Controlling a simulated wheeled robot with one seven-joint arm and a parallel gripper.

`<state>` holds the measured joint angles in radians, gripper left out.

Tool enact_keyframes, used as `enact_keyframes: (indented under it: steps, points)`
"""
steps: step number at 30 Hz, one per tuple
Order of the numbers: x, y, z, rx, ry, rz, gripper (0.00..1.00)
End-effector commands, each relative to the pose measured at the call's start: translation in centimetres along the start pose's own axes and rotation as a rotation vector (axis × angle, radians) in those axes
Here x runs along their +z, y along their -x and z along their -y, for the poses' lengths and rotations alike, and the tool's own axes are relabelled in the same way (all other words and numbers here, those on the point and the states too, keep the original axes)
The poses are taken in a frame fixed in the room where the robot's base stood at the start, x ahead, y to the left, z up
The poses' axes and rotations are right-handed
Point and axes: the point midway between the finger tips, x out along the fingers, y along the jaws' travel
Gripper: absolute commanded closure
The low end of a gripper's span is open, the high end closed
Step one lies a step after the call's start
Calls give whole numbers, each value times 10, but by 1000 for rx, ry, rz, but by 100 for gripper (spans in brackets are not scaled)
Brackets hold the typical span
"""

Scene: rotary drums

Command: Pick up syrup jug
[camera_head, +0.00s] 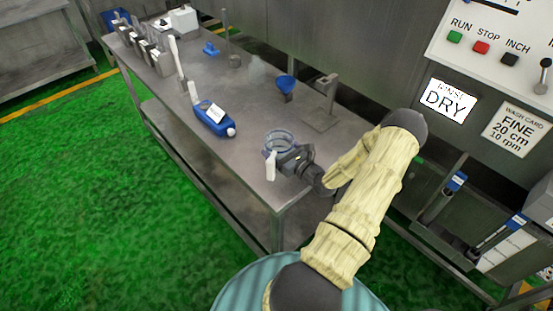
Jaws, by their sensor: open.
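A clear, round, jug-like vessel with a bluish rim (277,138) stands near the close end of the steel table; I take it for the syrup jug. My gripper (281,160) is open at its near side, and its dark body hides the vessel's lower right part. A small white upright piece shows just left of the gripper; I cannot tell whether it belongs to the vessel. The picture is too small to show whether the fingers touch the vessel or stand around it.
A blue container with a white label (213,119) lies on the steel table (235,165). A blue funnel-like piece (286,85) and a metal stand (322,112) are behind the vessel. A control panel (500,50) and machine front rise at the right. Green floor lies left.

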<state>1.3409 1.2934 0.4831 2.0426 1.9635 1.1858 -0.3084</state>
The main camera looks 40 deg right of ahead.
Motion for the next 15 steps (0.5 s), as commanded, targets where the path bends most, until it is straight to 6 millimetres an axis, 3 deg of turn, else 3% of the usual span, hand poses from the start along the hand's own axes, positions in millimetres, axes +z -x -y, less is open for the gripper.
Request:
enact_keyframes:
  steps: [1, 5, 6, 15]
  points:
    - [0, 0, 0, 0, 0, 0, 23]
    - [0, 0, 0, 0, 0, 0, 49]
    - [1, 0, 0, 0, 0, 1, 51]
    - [4, 0, 1, -1, 1, 2, 51]
